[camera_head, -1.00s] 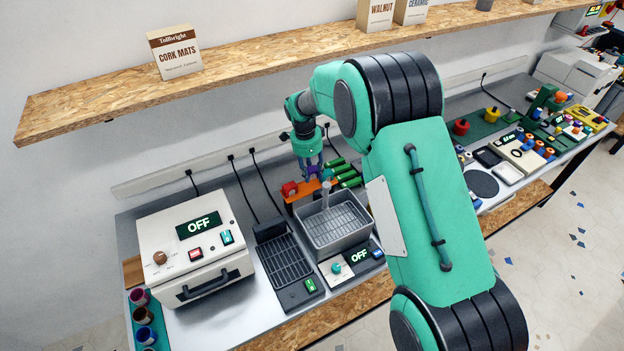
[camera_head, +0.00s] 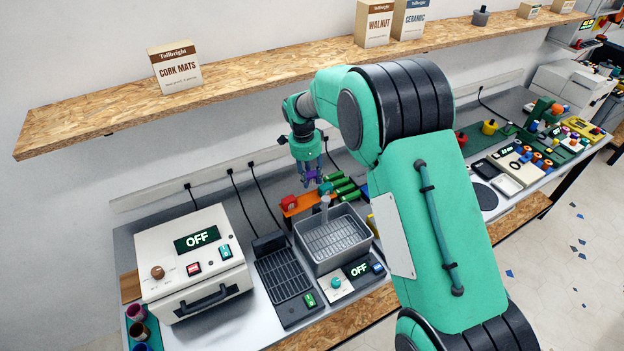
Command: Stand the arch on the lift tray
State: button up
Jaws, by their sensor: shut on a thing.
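My gripper (camera_head: 311,182) is at the back of the bench and points down. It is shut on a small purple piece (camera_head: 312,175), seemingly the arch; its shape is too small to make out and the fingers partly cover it. The piece is above the orange rack (camera_head: 302,203), behind the grey basin (camera_head: 347,260). A slotted tray (camera_head: 335,238), which I take for the lift tray, sits inside the basin with a pale upright post at its back edge. No piece shows on the tray.
A red piece (camera_head: 288,202) and a teal piece (camera_head: 325,188) are at the orange rack. Green cylinders (camera_head: 345,189) lie to its right. A black grille (camera_head: 283,275) and a white oven-like box (camera_head: 195,260) stand left of the basin. The wooden shelf (camera_head: 240,75) hangs above.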

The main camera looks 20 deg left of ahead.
jog(key=shift+d, duration=0.1)
jog(key=s+d+f+n+b, duration=0.2)
jog(key=d+f, duration=0.1)
jog(key=d, duration=0.8)
jog(key=s+d+f, duration=0.1)
jog(key=s+d, duration=0.3)
jog(key=s, duration=0.8)
jog(key=s+d+b, duration=0.1)
jog(key=s+d, duration=0.4)
jog(key=s, duration=0.8)
jog(key=shift+s+f+b, duration=0.25)
jog(key=shift+f+b, duration=0.05)
jog(key=shift+f, duration=0.1)
jog(key=shift+w, duration=0.1)
send_over(337, 239)
jog(key=shift+a+f, duration=0.25)
jog(key=shift+f, duration=0.45)
jog(key=shift+f, duration=0.1)
jog(key=shift+f, duration=1.7)
jog(key=shift+f, duration=0.15)
